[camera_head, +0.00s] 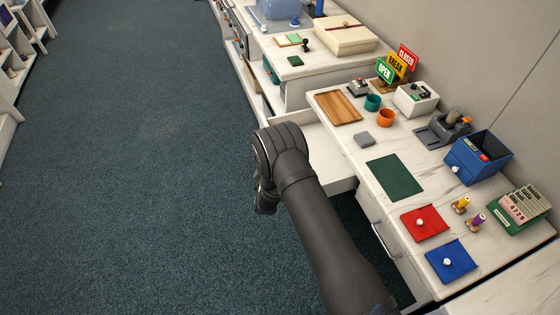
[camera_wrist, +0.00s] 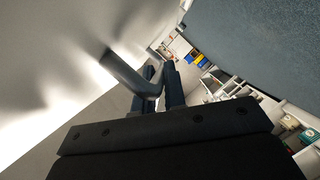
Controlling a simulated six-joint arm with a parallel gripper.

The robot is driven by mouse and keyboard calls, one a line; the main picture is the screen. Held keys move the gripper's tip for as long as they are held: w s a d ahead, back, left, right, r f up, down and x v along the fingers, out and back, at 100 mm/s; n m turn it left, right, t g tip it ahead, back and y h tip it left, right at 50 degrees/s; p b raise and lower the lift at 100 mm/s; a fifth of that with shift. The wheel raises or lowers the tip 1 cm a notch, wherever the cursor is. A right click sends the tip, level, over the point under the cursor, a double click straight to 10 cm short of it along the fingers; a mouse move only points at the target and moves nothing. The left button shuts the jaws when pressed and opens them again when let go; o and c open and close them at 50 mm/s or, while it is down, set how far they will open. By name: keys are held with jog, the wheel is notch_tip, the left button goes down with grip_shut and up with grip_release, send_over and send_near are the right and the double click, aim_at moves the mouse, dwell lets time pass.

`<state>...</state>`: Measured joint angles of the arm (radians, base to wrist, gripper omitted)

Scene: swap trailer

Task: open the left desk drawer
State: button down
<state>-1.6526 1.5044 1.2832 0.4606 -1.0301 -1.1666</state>
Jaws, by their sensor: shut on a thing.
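The left desk drawer (camera_head: 331,157) is white and stands pulled out from under the desktop, with part of its inside showing. My gripper (camera_head: 265,187) is at the drawer's front, and my wrist and forearm hide much of that front. In the wrist view, a grey bar handle (camera_wrist: 128,74) runs from the pale drawer front to between the two dark fingers of my gripper (camera_wrist: 160,84). The fingers are shut on this handle.
The white desk (camera_head: 345,127) holds a wooden board (camera_head: 338,107), a green mat (camera_head: 395,177), cups and other items. A second drawer with a metal handle (camera_head: 385,241) is shut at the right. The carpet (camera_head: 130,170) left of my gripper is clear.

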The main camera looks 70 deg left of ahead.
jog(key=shift+s, duration=0.65)
jog(key=c, duration=1.5)
grip_release()
jog(key=v, duration=1.7)
jog(key=shift+s+d+r, duration=0.1)
